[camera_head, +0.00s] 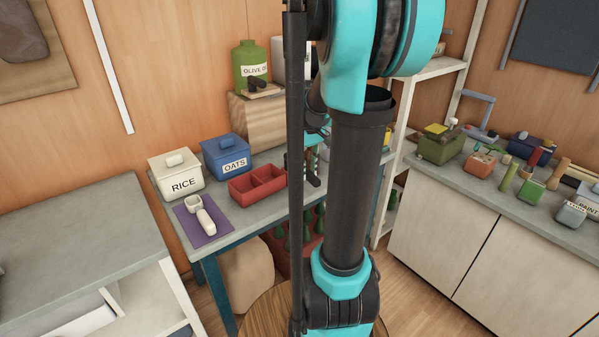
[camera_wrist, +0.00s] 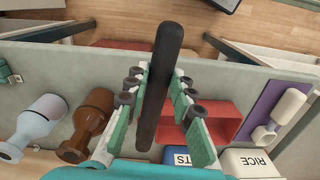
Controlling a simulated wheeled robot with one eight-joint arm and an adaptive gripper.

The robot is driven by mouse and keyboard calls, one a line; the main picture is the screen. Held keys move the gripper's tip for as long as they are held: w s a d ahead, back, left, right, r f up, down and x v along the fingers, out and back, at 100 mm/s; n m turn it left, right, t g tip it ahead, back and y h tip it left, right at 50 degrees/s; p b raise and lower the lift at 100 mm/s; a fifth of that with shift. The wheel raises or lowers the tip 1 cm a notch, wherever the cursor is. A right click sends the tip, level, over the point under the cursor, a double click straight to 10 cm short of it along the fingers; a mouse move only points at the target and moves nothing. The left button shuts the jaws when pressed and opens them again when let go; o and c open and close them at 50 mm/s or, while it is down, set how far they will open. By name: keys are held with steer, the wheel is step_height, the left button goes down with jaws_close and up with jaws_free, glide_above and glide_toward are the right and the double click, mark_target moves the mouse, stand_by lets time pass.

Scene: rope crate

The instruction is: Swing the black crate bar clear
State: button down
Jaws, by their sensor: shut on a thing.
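The black bar (camera_wrist: 162,85) lies between the finger pads of my gripper (camera_wrist: 160,95) in the wrist view, and the gripper is shut on it. The bar runs lengthwise through the picture, over the grey table top and past its front edge. In the head view my arm hides most of the gripper; a short dark piece beside the arm looks like part of the bar (camera_head: 313,170). A dark red crate (camera_head: 314,246) with several green bottles stands under the table, partly hidden by my arm. I cannot tell whether the bar touches anything else.
On the table (camera_head: 262,160) stand a red divided tray (camera_head: 250,187), a RICE box (camera_head: 176,180), an OATS box (camera_head: 224,158) and a scoop on a purple mat (camera_head: 201,235). The wrist view shows a brown bottle (camera_wrist: 90,125) and a pale one (camera_wrist: 38,125). A round wooden top (camera_head: 262,305) is in front.

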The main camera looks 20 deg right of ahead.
steer(key=shift+w+d+n, duration=0.15)
steer(key=shift+d+n, duration=0.3)
steer(key=shift+d, duration=0.1)
steer(key=shift+w+d+n, duration=0.15)
steer(key=shift+d+n, duration=0.3)
steer(key=shift+d, duration=0.05)
steer(key=c, duration=1.3)
jaws_free()
steer(key=shift+r, duration=0.15)
step_height(320, 180, up, 12)
steer(key=shift+f, duration=0.1)
